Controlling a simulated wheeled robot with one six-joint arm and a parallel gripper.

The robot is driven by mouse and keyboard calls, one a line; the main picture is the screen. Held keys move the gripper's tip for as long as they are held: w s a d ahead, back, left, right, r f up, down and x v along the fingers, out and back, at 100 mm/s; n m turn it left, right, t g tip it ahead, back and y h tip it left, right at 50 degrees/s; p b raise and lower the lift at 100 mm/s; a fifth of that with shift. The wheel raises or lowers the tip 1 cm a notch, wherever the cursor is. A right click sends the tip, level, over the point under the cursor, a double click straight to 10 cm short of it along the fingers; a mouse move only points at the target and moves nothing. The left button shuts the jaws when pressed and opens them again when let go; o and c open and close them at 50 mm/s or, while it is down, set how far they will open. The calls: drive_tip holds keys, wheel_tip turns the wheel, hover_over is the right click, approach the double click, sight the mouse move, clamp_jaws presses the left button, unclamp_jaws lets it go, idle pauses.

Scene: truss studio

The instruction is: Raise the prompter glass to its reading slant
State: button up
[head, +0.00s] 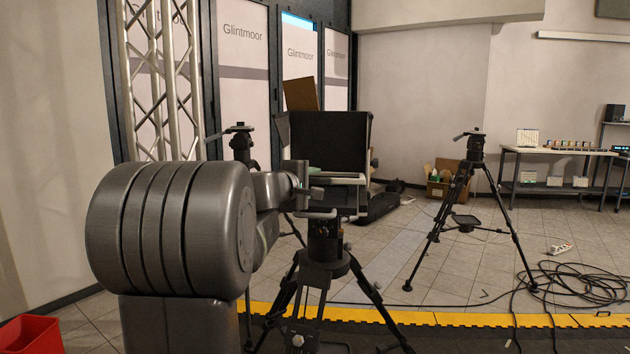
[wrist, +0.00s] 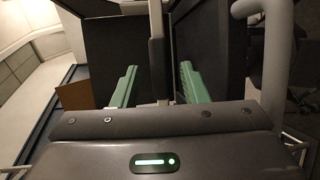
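The prompter stands on a tripod in the middle of the head view, with a black hood (head: 329,140) facing me. A flat grey plate (head: 345,181) lies level below the hood; I cannot tell whether it is the glass or its mount. My gripper (head: 314,184) is at the front left of this plate, partly hidden by my arm. In the wrist view, my gripper (wrist: 157,82) has its two green fingers apart. A thin upright grey bar (wrist: 157,45) shows between them, with gaps on both sides. I cannot tell whether it is the glass frame's edge. Dark panels (wrist: 208,40) flank it.
The prompter's tripod (head: 323,268) spreads its legs on the floor before me. A metal truss (head: 160,80) rises at left. A red bin (head: 30,336) sits at lower left.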

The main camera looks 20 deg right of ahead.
drive_tip(key=shift+w+d+f, duration=0.1)
drive_tip(key=shift+w+d, duration=0.3)
drive_tip(key=shift+d, duration=0.2)
clamp_jaws()
drive_tip(key=shift+p, duration=0.3)
drive_tip(key=shift+g+y, duration=0.5)
drive_tip(key=r+p, duration=0.1)
drive_tip(key=p, duration=0.1)
drive_tip(key=r+p, duration=0.3)
drive_tip(key=p, duration=0.2)
drive_tip(key=shift+w+d+r, duration=0.25)
drive_tip(key=shift+w+r, duration=0.05)
drive_tip(key=shift+w, duration=0.05)
drive_tip(key=w+d+r+p, duration=0.3)
drive_tip(key=w+r+p, duration=0.2)
drive_tip(key=r, duration=0.4)
drive_tip(key=shift+p, duration=0.8)
drive_tip(key=shift+r, duration=0.1)
